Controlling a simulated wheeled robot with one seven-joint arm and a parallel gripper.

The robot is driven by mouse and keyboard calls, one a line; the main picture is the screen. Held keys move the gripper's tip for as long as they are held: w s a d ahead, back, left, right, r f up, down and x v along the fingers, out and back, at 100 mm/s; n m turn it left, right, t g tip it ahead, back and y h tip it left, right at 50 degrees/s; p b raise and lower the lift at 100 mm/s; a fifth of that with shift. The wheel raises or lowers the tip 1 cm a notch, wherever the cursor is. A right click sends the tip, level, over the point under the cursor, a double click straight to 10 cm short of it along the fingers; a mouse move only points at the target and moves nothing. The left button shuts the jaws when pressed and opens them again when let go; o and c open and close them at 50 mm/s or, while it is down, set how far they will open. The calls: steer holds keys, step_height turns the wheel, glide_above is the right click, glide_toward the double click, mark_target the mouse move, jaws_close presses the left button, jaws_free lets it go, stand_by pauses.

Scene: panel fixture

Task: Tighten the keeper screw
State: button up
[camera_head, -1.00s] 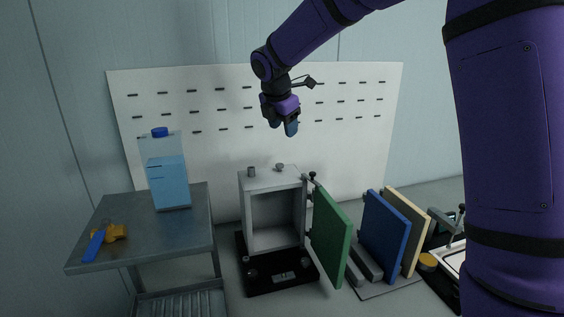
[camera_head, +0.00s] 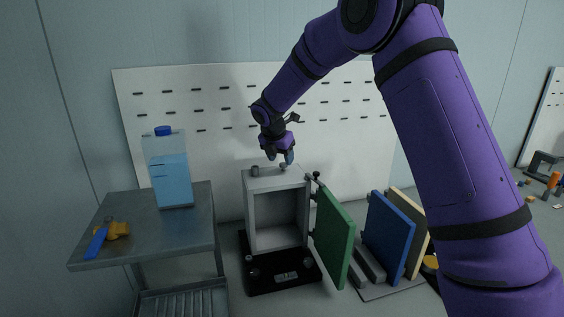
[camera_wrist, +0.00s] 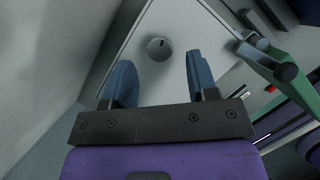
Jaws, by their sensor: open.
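A grey open-fronted box (camera_head: 250,215) stands on a black base, with its green door (camera_head: 332,235) swung open to the right. Two small grey round heads stand on its top: one at the left (camera_head: 254,171) and one at the right (camera_head: 283,167). I cannot tell for sure which is the keeper screw. My gripper (camera_head: 281,159) is open and points down just above the right head. In the wrist view a round head with a dark mark (camera_wrist: 160,48) shows beyond and between the two blue fingertips (camera_wrist: 160,75). It appears apart from both fingers.
A black-knobbed hinge post (camera_head: 316,176) stands at the door's upper corner, close right of my gripper. A metal cart (camera_head: 85,250) at the left bears a blue-filled bottle (camera_head: 172,180) and a blue-handled tool (camera_head: 96,241). Blue (camera_head: 385,235) and tan panels (camera_head: 424,240) stand right.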

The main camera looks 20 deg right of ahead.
steer(key=shift+x, duration=1.1)
steer(key=c, duration=0.9)
steer(key=shift+m, duration=0.4)
